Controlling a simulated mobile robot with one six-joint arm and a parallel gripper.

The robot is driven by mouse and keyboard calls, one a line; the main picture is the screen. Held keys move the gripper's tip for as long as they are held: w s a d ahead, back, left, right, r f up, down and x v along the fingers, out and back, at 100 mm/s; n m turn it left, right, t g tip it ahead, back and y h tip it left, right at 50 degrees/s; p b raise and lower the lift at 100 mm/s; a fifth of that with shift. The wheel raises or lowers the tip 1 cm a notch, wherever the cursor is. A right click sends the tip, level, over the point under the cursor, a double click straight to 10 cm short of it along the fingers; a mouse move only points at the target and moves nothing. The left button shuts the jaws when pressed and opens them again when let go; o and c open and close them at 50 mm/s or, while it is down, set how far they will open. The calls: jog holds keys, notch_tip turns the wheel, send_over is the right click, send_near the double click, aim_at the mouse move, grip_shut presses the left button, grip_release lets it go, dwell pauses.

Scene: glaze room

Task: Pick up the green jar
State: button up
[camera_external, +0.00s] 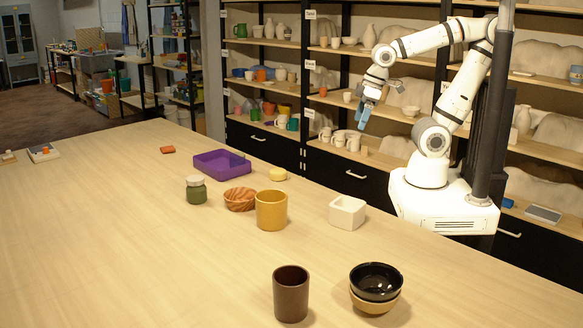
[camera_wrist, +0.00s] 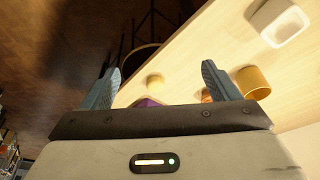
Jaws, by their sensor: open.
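The green jar (camera_external: 196,190) stands upright on the table, with a pale greyish lid and a dark green body. It is just left of a wooden bowl and in front of a purple tray. My gripper (camera_external: 368,113) is raised at the far side of the table, well to the right of the jar and apart from it. In the wrist view my gripper (camera_wrist: 160,85) shows two blue fingers spread wide with nothing between them. I cannot make out the green jar in the wrist view.
Near the jar are the purple tray (camera_external: 208,168), wooden bowl (camera_external: 240,206), yellow cup (camera_external: 272,218) and yellow block (camera_external: 278,174). A white square pot (camera_external: 347,220) stands nearer my base. A brown cup (camera_external: 291,301) and stacked bowls (camera_external: 375,296) stand in front. The table's left is mostly clear.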

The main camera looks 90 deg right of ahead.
jog(key=w+a+r, duration=0.1)
jog(key=w+r, duration=0.1)
jog(key=w, duration=0.5)
jog(key=w+a+r, duration=0.1)
jog(key=w+r, duration=0.1)
jog(key=w, duration=0.5)
jog(key=n+t, duration=0.1)
send_over(197, 188)
jog(key=s+d, duration=0.2)
jog(key=d, duration=0.1)
jog(key=f, duration=1)
jog(key=f+p, duration=0.1)
jog(key=f, duration=0.4)
jog(key=shift+w+f, duration=0.1)
jog(key=shift+w, duration=0.15)
jog(key=p+x, duration=0.1)
jog(key=x, duration=0.1)
jog(key=p+x, duration=0.1)
jog(key=x, duration=0.2)
jog(key=p+x, duration=0.1)
jog(key=x, duration=0.2)
jog(key=shift+s+a+f, duration=0.2)
jog(key=shift+s+a, duration=0.1)
jog(key=shift+s, duration=0.05)
jog(key=shift+c, duration=0.2)
